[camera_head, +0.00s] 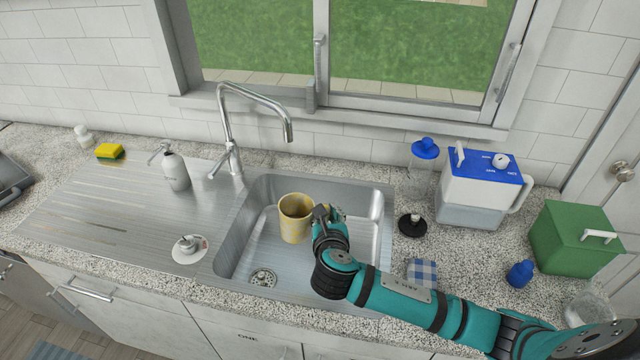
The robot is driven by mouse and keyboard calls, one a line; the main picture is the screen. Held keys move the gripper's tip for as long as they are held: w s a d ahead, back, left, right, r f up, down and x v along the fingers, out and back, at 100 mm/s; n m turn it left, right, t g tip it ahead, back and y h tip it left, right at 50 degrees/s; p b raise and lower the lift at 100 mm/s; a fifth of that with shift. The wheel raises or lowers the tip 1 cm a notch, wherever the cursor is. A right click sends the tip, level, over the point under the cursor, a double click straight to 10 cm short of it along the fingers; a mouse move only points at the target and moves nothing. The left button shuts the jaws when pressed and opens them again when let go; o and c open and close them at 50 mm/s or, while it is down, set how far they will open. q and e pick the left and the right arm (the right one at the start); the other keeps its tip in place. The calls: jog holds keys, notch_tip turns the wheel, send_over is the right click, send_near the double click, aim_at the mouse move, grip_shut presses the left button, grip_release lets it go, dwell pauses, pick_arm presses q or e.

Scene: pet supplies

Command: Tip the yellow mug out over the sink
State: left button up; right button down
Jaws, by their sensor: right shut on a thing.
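The yellow mug (294,222) is over the basin of the steel sink (258,187), roughly upright with its opening up. My right gripper (326,216) comes in from the right and is shut on the mug at its right side. The fingertips are partly hidden by the wrist and the mug. The mug's handle cannot be made out. The sink's drain (263,278) shows in front of the mug at lower left. My left gripper is not in the picture.
A faucet (262,100) rises behind the basin. A soap dispenser (175,170) stands on the drainboard (100,205), left of the basin, with a yellow-green sponge (109,151) further left. A blue-lidded container (482,190) and a green box (575,240) stand on the right counter.

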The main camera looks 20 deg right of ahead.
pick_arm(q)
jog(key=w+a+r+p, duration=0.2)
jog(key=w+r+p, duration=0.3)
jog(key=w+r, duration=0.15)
pick_arm(e)
jog(key=w+m+g+h, duration=0.2)
jog(key=w+h, duration=0.1)
jog(key=w, duration=0.3)
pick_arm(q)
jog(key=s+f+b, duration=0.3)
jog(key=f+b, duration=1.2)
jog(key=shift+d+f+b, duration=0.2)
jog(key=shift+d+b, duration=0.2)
pick_arm(e)
jog(key=s+a+f+m+g+y, duration=0.1)
jog(key=a+f+m+g+y, duration=0.2)
jog(key=f+m+y, duration=0.6)
jog(key=a+f+y, duration=0.2)
jog(key=y, duration=0.5)
jog(key=shift+y, duration=0.4)
